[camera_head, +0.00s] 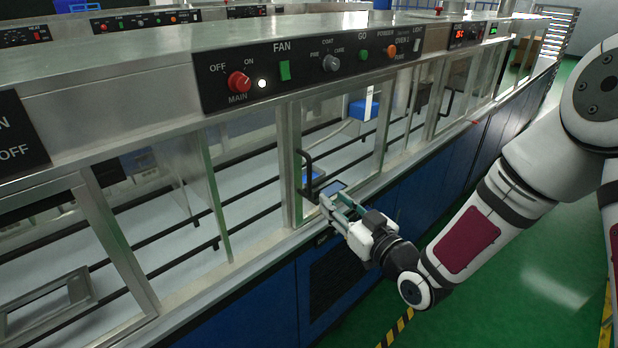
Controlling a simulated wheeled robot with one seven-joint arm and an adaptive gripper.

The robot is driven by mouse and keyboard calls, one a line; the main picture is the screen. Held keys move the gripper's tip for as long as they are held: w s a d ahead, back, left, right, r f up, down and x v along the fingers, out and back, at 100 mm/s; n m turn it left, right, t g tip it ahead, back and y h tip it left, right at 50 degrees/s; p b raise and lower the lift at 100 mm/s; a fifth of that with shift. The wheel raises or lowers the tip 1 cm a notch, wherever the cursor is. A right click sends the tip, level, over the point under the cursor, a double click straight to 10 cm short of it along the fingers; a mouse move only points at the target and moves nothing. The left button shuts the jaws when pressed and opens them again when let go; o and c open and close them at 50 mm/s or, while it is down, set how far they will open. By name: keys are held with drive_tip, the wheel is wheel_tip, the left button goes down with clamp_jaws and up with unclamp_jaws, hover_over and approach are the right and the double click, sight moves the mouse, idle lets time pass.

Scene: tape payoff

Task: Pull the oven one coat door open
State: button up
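A glass door (342,135) in a metal frame stands in the side of the long metal machine, below the FAN and OVEN control panel. It looks shut. A black bar handle (305,172) stands upright at its left edge. My gripper (331,197) is just right of the handle's lower end, over the sill. Its fingers look apart, with nothing seen between them. I cannot tell whether a finger touches the handle or the door.
A control panel (322,61) with knobs and a red MAIN switch runs above the doors. Blue cabinets (262,305) stand below the sill. More glass panels and another black handle (447,103) are further right. Green floor (545,255) is open at the right.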

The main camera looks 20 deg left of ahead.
sight(310, 179)
drive_tip(key=x, duration=1.1)
drive_tip(key=shift+w+a+p, duration=0.2)
drive_tip(key=shift+a+p, duration=0.05)
drive_tip(key=shift+p, duration=0.1)
clamp_jaws()
